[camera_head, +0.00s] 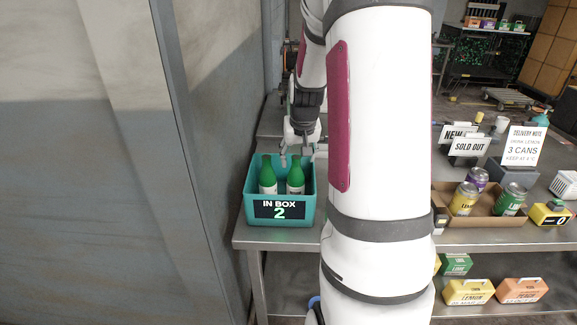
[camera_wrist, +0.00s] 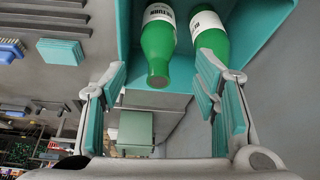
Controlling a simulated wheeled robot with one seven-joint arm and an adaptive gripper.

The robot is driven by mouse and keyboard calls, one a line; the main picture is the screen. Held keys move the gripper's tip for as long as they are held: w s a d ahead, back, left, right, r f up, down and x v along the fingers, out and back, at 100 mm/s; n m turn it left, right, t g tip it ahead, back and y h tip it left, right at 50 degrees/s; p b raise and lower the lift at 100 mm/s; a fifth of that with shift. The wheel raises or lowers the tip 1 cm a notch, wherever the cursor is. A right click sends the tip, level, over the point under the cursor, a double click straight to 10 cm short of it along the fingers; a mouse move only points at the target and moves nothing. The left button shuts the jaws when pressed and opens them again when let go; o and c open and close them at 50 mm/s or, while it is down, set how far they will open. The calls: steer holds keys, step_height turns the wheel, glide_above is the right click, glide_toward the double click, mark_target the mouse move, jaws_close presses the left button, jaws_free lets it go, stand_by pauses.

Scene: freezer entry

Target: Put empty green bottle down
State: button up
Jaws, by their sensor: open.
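Two green bottles with white labels stand side by side in the teal box (camera_head: 249,208) marked "IN BOX 2" on the left end of the metal table. In the head view these are the left bottle (camera_head: 268,174) and the right bottle (camera_head: 295,175). My gripper (camera_head: 297,158) is open and empty, just behind and above the bottles. In the wrist view my gripper (camera_wrist: 162,72) has its fingers apart with nothing held. Whether either bottle is empty cannot be told.
A cardboard tray (camera_head: 480,219) with several cans stands right of my arm. Behind it are a "SOLD OUT" sign (camera_head: 469,146) and a delivery note (camera_head: 523,143). A grey wall (camera_head: 90,160) stands close on the left. My arm hides the table's middle.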

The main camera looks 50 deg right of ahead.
steer(key=s+a+r+n+t+y, duration=0.1)
steer(key=s+a+r+n, duration=0.1)
steer(key=a+r, duration=0.7)
steer(key=s+a+r+n, duration=0.15)
steer(key=a+r, duration=0.25)
steer(key=a, duration=0.8)
steer(key=s+a+r+n+y, duration=0.1)
steer(key=s+a+n, duration=0.1)
steer(key=s+a, duration=0.4)
steer(key=s+a+r+n+t+y, duration=0.1)
steer(key=s+a+r+n, duration=0.1)
steer(key=s+a, duration=0.5)
steer(key=shift+s+a+r, duration=0.15)
steer(key=shift+a+r, duration=0.15)
steer(key=shift+n, duration=0.25)
